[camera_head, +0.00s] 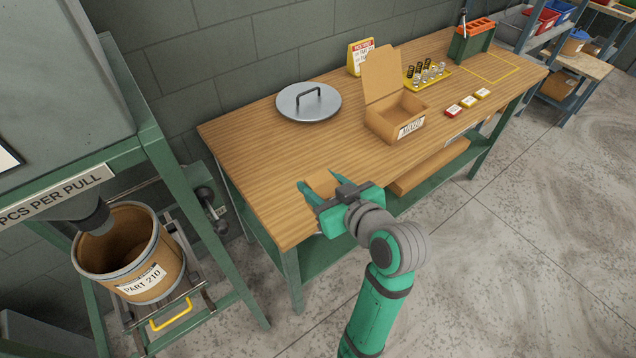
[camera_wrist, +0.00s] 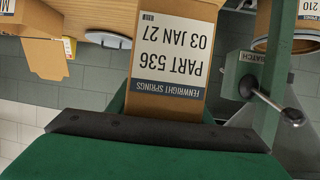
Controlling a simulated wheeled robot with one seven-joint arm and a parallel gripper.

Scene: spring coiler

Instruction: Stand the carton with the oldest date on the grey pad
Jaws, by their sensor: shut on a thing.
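My gripper (camera_head: 320,183) is shut on a brown carton (camera_head: 322,185), over the near left edge of the wooden bench. In the wrist view the carton (camera_wrist: 168,50) fills the middle, its white label upside down in the picture. The label reads "FENWRIGHT SPRINGS", "PART 536", "03 JAN 27". Much of the carton is hidden by my gripper in the head view. I cannot tell whether it touches the bench. I cannot make out a grey pad or another dated carton in these frames.
The bench (camera_head: 240,150) is bare around my gripper. A round metal lid (camera_head: 308,101) lies behind, and an open "MIXED" box (camera_head: 395,118) stands to the right. A "PART 210" drum (camera_head: 130,255) is at left.

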